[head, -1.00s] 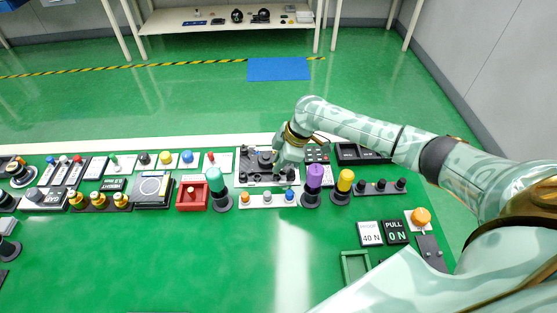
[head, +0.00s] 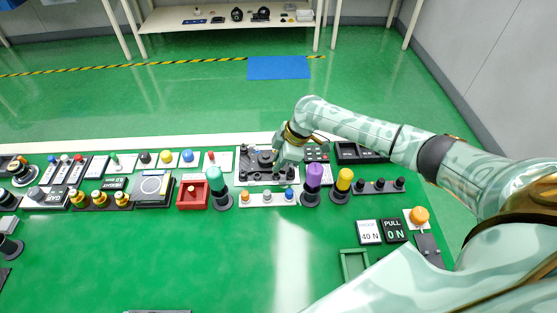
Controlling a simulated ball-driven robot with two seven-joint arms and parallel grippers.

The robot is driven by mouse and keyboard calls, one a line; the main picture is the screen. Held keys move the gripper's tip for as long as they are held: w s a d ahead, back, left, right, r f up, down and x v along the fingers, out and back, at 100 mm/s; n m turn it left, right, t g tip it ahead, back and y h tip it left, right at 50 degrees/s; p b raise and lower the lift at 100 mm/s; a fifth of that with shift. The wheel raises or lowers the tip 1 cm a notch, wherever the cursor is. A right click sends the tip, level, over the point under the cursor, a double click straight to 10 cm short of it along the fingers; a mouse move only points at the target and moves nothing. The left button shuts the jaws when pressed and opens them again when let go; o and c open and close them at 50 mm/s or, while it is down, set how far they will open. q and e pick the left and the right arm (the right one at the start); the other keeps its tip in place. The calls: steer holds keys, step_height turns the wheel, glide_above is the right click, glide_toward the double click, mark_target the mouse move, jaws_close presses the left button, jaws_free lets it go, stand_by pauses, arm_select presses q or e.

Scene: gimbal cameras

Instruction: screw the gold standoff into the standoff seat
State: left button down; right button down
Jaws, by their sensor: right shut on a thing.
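My right gripper (head: 280,166) reaches down over a grey-and-black plate with dark round fittings (head: 250,172) at the back middle of the green table. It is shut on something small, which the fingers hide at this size. I cannot make out a gold standoff or its seat with certainty. Small gold-topped pieces (head: 98,198) stand on a dark strip at the left, but I cannot tell if they are standoffs. My left gripper is not in view.
Close to the gripper stand a purple-topped post (head: 313,178), a yellow-topped post (head: 344,180), a teal-topped post (head: 217,184) and a white strip with coloured knobs (head: 266,198). A red box (head: 192,196) is left of them. The front middle of the table is clear.

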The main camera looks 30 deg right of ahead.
steer(key=shift+p, duration=0.35)
stand_by(0.6)
steer(key=shift+p, duration=0.3)
steer(key=shift+f+b, duration=0.5)
steer(key=shift+f, duration=0.4)
steer(key=c, duration=1.3)
jaws_free()
steer(key=shift+c, duration=0.2)
